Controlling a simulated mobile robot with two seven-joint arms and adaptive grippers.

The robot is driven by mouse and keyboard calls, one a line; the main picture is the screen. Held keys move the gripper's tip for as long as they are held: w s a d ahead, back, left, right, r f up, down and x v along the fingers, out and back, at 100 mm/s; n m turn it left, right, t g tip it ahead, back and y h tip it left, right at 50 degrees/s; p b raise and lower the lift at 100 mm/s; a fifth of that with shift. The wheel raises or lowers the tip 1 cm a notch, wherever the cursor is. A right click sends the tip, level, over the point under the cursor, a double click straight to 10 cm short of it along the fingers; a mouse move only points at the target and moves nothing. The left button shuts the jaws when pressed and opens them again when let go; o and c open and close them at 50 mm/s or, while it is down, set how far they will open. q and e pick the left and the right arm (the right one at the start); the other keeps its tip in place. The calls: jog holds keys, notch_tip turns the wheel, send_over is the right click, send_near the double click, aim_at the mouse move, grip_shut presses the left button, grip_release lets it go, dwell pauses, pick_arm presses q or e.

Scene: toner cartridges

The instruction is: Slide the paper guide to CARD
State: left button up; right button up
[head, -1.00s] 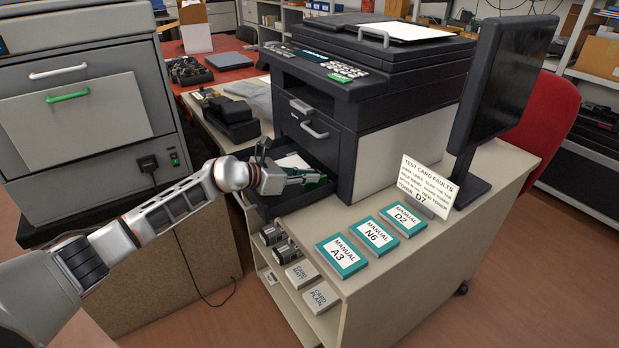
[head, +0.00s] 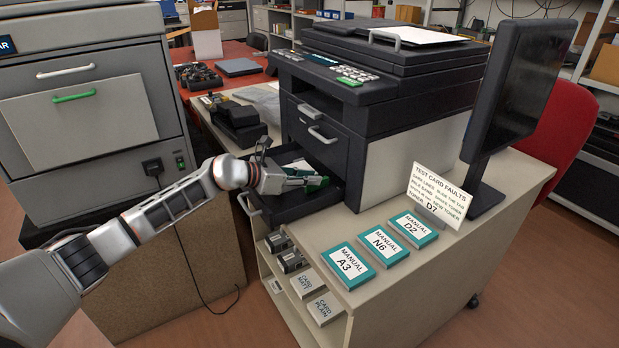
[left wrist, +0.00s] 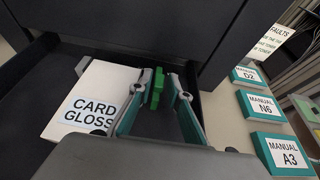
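The green paper guide (left wrist: 157,88) stands upright in the open paper tray (left wrist: 85,53) of the printer. A white pack marked CARD GLOSS (left wrist: 88,98) lies in the tray to the left of it. My left gripper (left wrist: 159,80) reaches into the tray with its two teal-padded fingers open. The guide is between the fingertips or just beyond them; I cannot tell whether either finger touches it. In the head view my left gripper (head: 312,180) is low over the tray and hides much of its inside. No scale or CARD mark for the guide is readable. My right gripper is not in view.
Manuals A3 (head: 345,266), N6 (head: 380,246) and D2 (head: 413,229) lie right of the tray. The dark printer (head: 330,115) rises directly behind the tray.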

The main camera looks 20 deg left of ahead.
pick_arm(q)
jog(key=v, duration=1.1)
jog(key=shift+s+a, duration=0.25)
jog(key=shift+s, duration=0.05)
